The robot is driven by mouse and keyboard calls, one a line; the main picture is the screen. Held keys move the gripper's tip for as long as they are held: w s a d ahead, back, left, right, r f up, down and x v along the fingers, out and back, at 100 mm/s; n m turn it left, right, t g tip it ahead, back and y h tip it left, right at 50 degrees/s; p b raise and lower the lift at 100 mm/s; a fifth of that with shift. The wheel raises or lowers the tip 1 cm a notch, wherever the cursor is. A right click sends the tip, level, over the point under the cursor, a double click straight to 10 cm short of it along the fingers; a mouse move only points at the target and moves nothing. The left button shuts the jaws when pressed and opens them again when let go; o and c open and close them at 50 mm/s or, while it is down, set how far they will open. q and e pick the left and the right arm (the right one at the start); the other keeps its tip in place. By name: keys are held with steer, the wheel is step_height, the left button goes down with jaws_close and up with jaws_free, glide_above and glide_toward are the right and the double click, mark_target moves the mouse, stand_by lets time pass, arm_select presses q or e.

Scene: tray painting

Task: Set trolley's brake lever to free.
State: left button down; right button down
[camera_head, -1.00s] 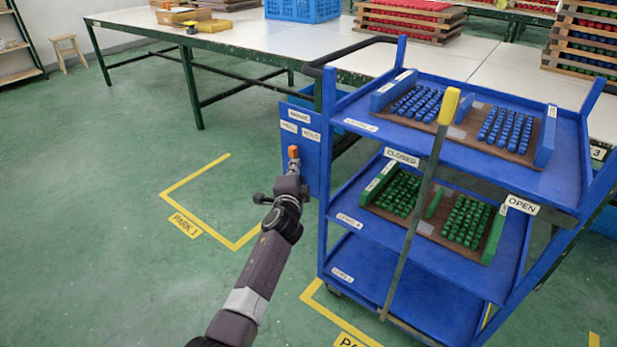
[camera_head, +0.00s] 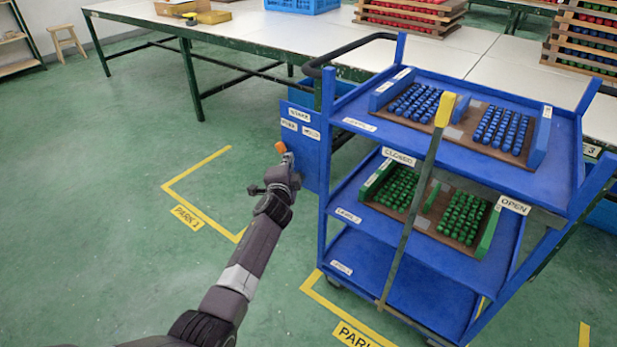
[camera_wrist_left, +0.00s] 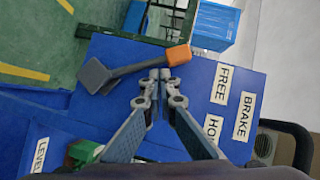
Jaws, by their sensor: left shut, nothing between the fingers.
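The brake lever has an orange knob (camera_head: 280,147) and stands before a blue panel (camera_head: 309,158) at the trolley's left end. In the left wrist view its grey shaft runs to the orange knob (camera_wrist_left: 179,55). The lever leans to the FREE side; the FREE label (camera_wrist_left: 221,84) is nearer the knob than the HOLD label (camera_wrist_left: 212,127). My left gripper (camera_head: 285,160) is shut and empty. In the wrist view its fingertips (camera_wrist_left: 158,74) are right at the shaft, below the knob; I cannot tell whether they touch. My right gripper is out of view.
The blue trolley (camera_head: 345,217) carries trays of blue and green pieces. A yellow-topped lever (camera_head: 445,110) stands at its front near the CLOSED label (camera_head: 398,157). A long table (camera_head: 265,40) stands behind. The floor left of the trolley is clear, with yellow parking lines (camera_head: 195,168).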

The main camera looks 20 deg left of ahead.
arm_select(q)
steer(key=shift+w+a, duration=0.1)
steer(key=shift+a, duration=0.45)
stand_by(0.4)
steer(key=v, duration=1.2)
steer(key=shift+d, duration=0.25)
